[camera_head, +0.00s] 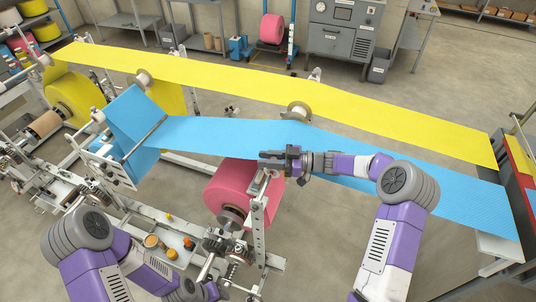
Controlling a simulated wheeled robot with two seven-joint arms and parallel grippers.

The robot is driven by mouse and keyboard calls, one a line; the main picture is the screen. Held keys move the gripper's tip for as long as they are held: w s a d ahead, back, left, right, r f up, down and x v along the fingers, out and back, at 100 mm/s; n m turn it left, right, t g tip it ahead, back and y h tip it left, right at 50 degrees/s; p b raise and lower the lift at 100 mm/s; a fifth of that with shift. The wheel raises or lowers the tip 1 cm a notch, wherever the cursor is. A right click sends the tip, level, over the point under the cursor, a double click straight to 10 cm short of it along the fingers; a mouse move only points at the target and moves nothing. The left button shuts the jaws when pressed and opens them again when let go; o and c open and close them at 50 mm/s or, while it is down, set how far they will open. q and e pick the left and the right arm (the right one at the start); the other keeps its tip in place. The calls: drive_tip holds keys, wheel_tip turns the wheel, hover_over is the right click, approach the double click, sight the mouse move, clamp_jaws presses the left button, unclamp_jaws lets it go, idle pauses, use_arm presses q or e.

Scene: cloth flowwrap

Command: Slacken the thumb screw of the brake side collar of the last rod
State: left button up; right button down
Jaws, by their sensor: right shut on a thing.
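My right gripper (268,161) reaches in from the right, just in front of the near edge of the blue web (220,133). It is shut on a small part at the top of the upright metal post (258,215). That part is where the thumb screw of the collar would sit, but the jaws hide it and the collar. A pink roll (226,192) sits on its shaft left of the post, with the geared brake parts (216,244) in front of it. My left arm comes in at the lower left; its fingers do not show.
A yellow web (220,78) runs across behind the blue one. A yellow roll (75,100) stands at the left. A small tray with orange-topped pots (171,253) lies beside my left arm. The floor at the lower right is partly clear.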

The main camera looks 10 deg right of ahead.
drive_tip(key=n+g, duration=0.1)
drive_tip(key=g, duration=0.1)
drive_tip(key=n+g+b, duration=0.1)
drive_tip(key=g, duration=0.1)
drive_tip(key=n+g, duration=0.1)
drive_tip(key=g, duration=0.1)
drive_tip(key=shift+s+a+f+n+y, duration=0.15)
drive_tip(key=shift+s+n+y, duration=0.1)
drive_tip(key=shift+n+y, duration=0.15)
drive_tip(key=shift+s+n+g+h+b, duration=0.2)
drive_tip(key=shift+n+g+b, duration=0.25)
drive_tip(key=shift+n+g, duration=0.65)
drive_tip(key=shift+s+n+g+h+b, duration=0.2)
drive_tip(key=shift+n+g+b, duration=0.3)
drive_tip(key=shift+g, duration=1)
drive_tip(key=shift+n+g, duration=0.4)
drive_tip(key=shift+r, duration=0.2)
drive_tip(key=c, duration=1)
unclamp_jaws()
drive_tip(key=shift+d, duration=0.25)
